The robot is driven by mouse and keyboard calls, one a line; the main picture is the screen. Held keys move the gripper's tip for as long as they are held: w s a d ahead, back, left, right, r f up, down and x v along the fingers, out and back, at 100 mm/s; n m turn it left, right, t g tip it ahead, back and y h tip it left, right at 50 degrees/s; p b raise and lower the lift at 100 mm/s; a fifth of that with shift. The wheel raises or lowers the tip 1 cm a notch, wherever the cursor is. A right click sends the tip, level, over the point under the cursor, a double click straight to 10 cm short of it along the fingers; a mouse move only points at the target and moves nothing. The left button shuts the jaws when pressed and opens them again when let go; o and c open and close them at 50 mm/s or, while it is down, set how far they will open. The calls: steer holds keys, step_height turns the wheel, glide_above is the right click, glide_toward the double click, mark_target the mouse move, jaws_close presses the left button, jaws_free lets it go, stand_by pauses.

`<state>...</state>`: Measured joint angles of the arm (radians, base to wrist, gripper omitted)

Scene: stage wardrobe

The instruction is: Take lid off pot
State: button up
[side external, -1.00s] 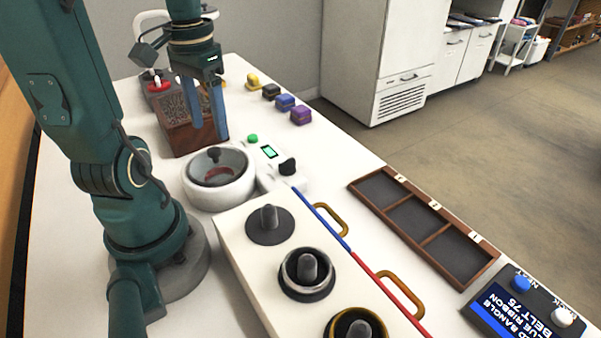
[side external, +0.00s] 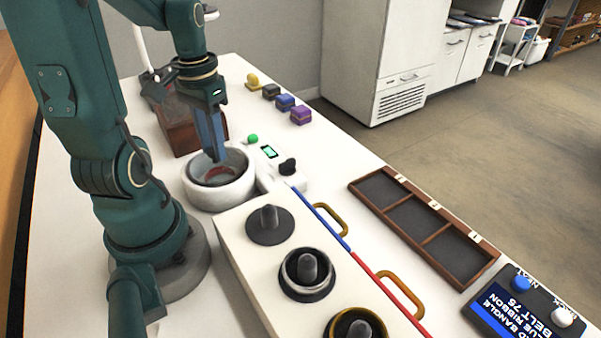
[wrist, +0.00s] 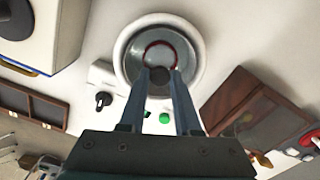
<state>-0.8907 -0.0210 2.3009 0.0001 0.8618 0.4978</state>
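The white round pot (side external: 232,193) stands on the table left of the white control box. It also shows in the wrist view (wrist: 203,62). Its lid (wrist: 133,58) looks like grey see-through glass, seated in the rim, with a red ring showing through. The lid's dark round knob (wrist: 159,76) is in the wrist view; the fingers hide it in the side view. My gripper (side external: 217,160) points down over the lid. In the wrist view its fingertips (wrist: 161,70) are apart, one on each side of the knob in the picture. I cannot tell whether they touch it.
A control box (side external: 288,178) with a dark dial and green button adjoins the pot. A wooden box (side external: 180,136) stands behind it. The white stand (side external: 240,215) with dark posts is in front. A wooden three-part tray (side external: 424,218) lies to the right.

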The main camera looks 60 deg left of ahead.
jaws_close()
steer(key=shift+r, duration=0.15)
